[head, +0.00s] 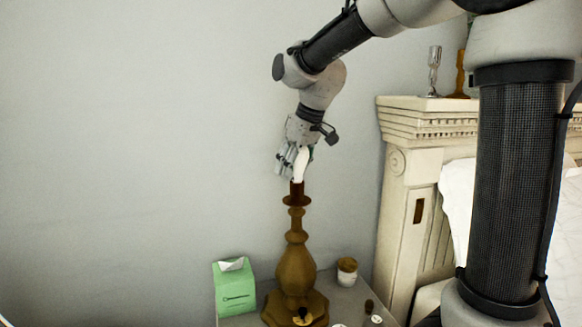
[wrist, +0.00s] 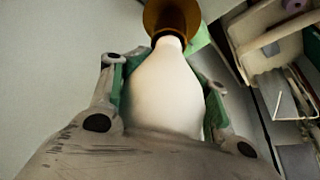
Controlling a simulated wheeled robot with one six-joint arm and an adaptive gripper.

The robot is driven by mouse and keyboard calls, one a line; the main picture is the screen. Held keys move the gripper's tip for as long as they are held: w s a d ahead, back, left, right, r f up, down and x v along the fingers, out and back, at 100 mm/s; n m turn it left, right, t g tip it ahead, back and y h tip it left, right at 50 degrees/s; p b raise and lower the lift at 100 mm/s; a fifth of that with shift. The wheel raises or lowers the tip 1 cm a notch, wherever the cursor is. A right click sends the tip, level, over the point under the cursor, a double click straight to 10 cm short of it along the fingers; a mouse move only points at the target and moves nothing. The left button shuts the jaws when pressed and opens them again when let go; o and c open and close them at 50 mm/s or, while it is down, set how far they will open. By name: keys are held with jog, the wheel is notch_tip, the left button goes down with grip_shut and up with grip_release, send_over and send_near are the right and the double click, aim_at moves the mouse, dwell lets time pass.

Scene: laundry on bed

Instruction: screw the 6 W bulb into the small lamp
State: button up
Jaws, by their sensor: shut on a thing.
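The small lamp (head: 296,268) is a brown-gold turned lamp base standing upright on the nightstand, with no shade on it. My gripper (head: 292,165) is above the lamp's top and is shut on a white bulb (head: 301,164). The bulb points down, with its lower end at the lamp's socket (head: 297,188). In the wrist view the white bulb (wrist: 165,90) sits between the green-padded fingers, and its narrow end meets the brown socket (wrist: 171,17). I cannot tell whether the threads are engaged. No wattage marking is readable.
A green tissue box (head: 234,287) stands left of the lamp on the nightstand (head: 347,300). A small jar (head: 347,271) and several small items stand to the right. The carved headboard (head: 425,190) and bed are further right. The wall on the left is bare.

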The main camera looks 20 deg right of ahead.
jog(key=shift+d, duration=0.1)
jog(key=shift+m, duration=0.4)
jog(key=shift+w+d+m+t+h, duration=0.15)
jog(key=shift+m+h, duration=0.1)
jog(key=shift+m, duration=0.25)
jog(key=shift+s+m+t+h, duration=0.1)
jog(key=shift+m+h, duration=0.1)
jog(key=shift+m, duration=0.3)
jog(key=shift+w+d+m+t+h, duration=0.15)
jog(key=shift+m+h, duration=0.1)
jog(key=shift+m, duration=0.25)
jog(key=shift+m, duration=0.3)
jog(key=m+h, duration=0.1)
jog(key=m, duration=0.2)
jog(key=shift+d, duration=0.2)
jog(key=shift+s+d+m+h, duration=0.15)
jog(key=shift+m+h, duration=0.25)
jog(key=shift+m, duration=0.45)
jog(key=shift+w+d+m+h, duration=0.1)
jog(key=shift+m+h, duration=0.3)
jog(key=shift+m, duration=0.45)
